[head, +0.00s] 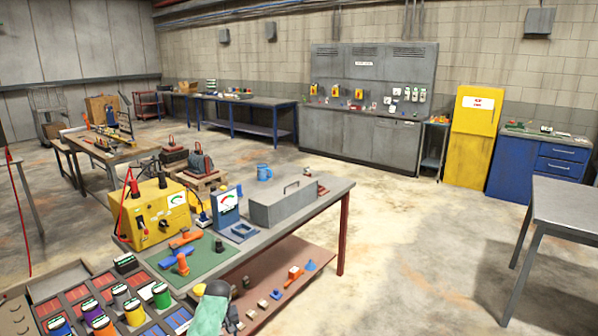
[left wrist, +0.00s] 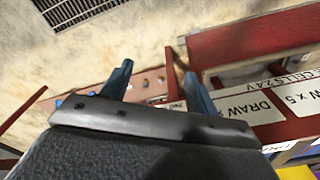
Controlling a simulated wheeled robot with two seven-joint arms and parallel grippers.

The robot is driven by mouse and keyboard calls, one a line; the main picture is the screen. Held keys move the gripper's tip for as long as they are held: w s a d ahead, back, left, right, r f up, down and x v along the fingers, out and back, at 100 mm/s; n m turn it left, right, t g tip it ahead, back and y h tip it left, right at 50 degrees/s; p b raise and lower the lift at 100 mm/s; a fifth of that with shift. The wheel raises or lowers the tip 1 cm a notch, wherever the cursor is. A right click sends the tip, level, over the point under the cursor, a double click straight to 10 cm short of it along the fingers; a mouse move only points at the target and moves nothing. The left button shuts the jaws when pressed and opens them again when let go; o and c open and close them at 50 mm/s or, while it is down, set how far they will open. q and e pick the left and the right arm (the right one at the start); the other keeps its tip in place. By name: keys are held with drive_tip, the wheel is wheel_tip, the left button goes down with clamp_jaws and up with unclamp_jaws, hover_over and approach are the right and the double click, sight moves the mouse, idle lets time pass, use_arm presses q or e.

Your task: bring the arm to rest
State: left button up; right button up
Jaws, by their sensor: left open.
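My left gripper (left wrist: 155,76) shows in the left wrist view. Its two blue fingers stand apart, with nothing between them. Beyond the fingers are a reddish shelf with small items and a red frame (left wrist: 235,50) with white labels reading "DRAW"; I cannot tell how close they are. In the head view I cannot make out the left gripper for certain. A pale green shape (head: 208,316) with a dark top stands at the bottom edge there, and I cannot tell what it is. My right gripper is in neither view.
A workbench (head: 325,192) with red legs holds a yellow tester (head: 158,212), a grey toolbox (head: 287,203), a blue mug (head: 264,172) and a green mat (head: 215,262). Coloured spools stand at front left. A grey table (head: 570,205) is at right. Open floor (head: 420,230) lies between.

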use_arm(q)
drive_tip(key=s+d+f+m+b, duration=0.3)
drive_tip(key=s+f, duration=2.2)
drive_tip(key=f, duration=0.4)
drive_tip(key=s+d+f+m+b, duration=0.1)
drive_tip(key=s+f, duration=0.4)
drive_tip(key=s, duration=0.5)
drive_tip(key=s+d+f+m+t+b, duration=0.1)
drive_tip(key=s+f, duration=0.3)
drive_tip(key=s, duration=0.7)
drive_tip(key=s+d+f+m+h+b, duration=0.1)
drive_tip(key=s+f, duration=0.4)
drive_tip(key=s, duration=0.5)
drive_tip(key=shift+s+d+f+m+b, duration=0.3)
drive_tip(key=shift+s+d+b, duration=0.05)
drive_tip(key=shift+d, duration=0.15)
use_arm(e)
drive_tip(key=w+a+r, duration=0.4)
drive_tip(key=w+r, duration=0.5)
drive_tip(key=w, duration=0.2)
